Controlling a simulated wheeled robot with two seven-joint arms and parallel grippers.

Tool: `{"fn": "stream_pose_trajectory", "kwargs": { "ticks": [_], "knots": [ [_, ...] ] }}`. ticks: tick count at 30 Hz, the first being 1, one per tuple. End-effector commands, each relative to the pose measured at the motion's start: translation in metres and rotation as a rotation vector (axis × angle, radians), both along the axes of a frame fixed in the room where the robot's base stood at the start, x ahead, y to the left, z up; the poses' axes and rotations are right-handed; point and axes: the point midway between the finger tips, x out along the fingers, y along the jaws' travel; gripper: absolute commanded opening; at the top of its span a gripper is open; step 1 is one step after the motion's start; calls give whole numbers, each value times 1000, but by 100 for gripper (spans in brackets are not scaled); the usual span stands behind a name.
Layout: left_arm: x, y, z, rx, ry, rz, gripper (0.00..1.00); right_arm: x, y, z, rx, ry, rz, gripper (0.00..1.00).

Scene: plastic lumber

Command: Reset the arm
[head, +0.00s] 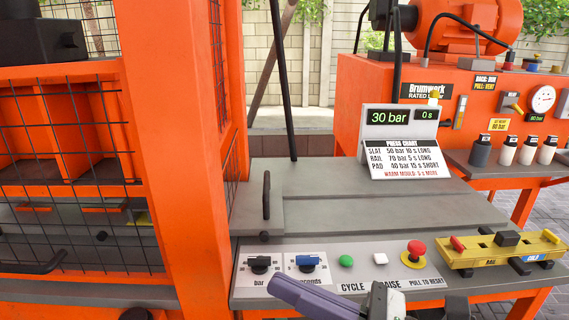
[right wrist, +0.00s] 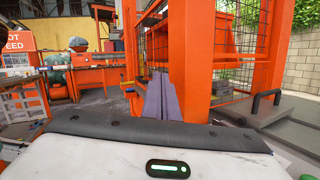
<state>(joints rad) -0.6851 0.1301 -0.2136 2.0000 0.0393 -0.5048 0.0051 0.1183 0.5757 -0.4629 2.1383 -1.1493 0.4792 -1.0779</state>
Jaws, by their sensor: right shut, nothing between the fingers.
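My right gripper (head: 278,283) shows at the bottom centre of the head view, its purple fingers closed together and pointing left. It is in front of the press's control panel, close to the bar and seconds knobs, with nothing in it. In the right wrist view the purple fingers (right wrist: 161,82) stand together in front of an orange post. My left gripper is not in the head view.
The panel has a black bar knob (head: 259,264), a blue seconds knob (head: 306,263), a green button (head: 346,261), a white button (head: 380,258) and a red mushroom button (head: 413,250). A display (head: 401,117) reads 30 bar, 0 s. An orange caged frame (head: 180,150) stands left.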

Motion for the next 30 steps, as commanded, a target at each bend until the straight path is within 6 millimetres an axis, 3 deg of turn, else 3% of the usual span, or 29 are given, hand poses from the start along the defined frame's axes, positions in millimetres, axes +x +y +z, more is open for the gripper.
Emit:
{"fn": "stream_pose_trajectory", "kwargs": {
  "ticks": [1, 2, 4, 8, 11, 15, 18, 20, 21, 25, 30],
  "knots": [
    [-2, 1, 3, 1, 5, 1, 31, 16, -15, -7, 212, 278, -59, 0],
    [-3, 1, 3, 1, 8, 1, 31, 27, -27, -16, 344, 446, -97, 0],
    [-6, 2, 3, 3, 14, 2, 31, 48, -60, -52, 653, 823, -191, 0],
    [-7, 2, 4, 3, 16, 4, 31, 53, -107, -140, 1113, 1334, -346, 0],
    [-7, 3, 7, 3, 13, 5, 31, 31, -131, -210, 1427, 1634, -467, 0],
    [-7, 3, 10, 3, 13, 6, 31, -21, -147, -295, 1827, 1944, -639, 0],
    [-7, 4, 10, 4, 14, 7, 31, -61, -149, -336, 2055, 2082, -747, 0],
    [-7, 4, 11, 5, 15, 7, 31, -80, -148, -353, 2161, 2135, -799, 0],
    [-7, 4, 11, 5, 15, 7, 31, -90, -147, -361, -2131, -2077, 793, 0],
    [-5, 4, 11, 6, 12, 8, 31, -110, -145, -375, -2075, -1970, 784, 0],
    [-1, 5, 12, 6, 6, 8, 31, -112, -145, -377, -2066, -1954, 780, 0]
  ]
}}
